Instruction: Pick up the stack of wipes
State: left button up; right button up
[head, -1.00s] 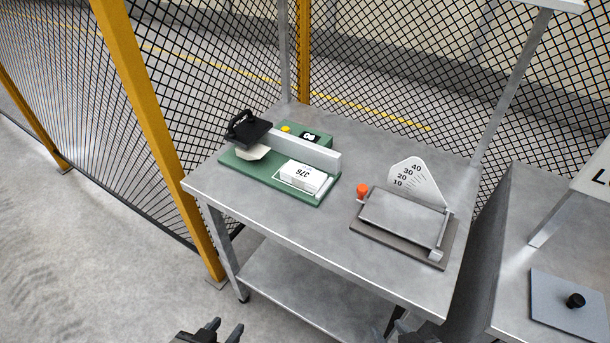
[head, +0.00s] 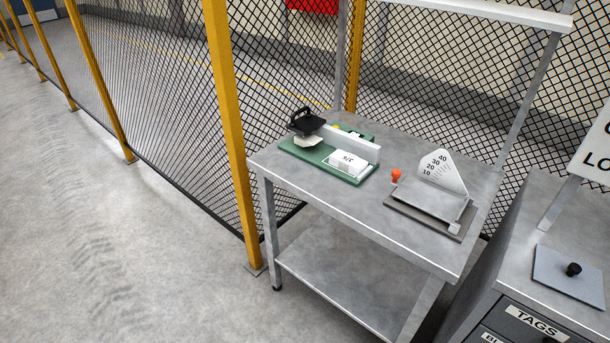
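I cannot make out a clear stack of wipes in the head view. On the metal table (head: 390,228) lies a green board (head: 313,152) with a black handled block (head: 307,121) at its left end. A pale, angular white piece (head: 309,141) shows just under that block; I cannot tell what it is. Neither of my grippers is in view.
A hinged grey plate device with a white numbered scale (head: 440,172) and an orange knob (head: 396,175) sits on the table's right. A grey drawer cabinet (head: 490,305) stands right. Yellow posts (head: 231,120) and mesh fencing run behind. The floor at left is clear.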

aim_at(348, 163)
jog(key=u, duration=2.9)
jog(key=i, duration=0.15)
jog(key=z, duration=1.75)
jog(key=i, duration=0.85)
jog(key=z, duration=0.55)
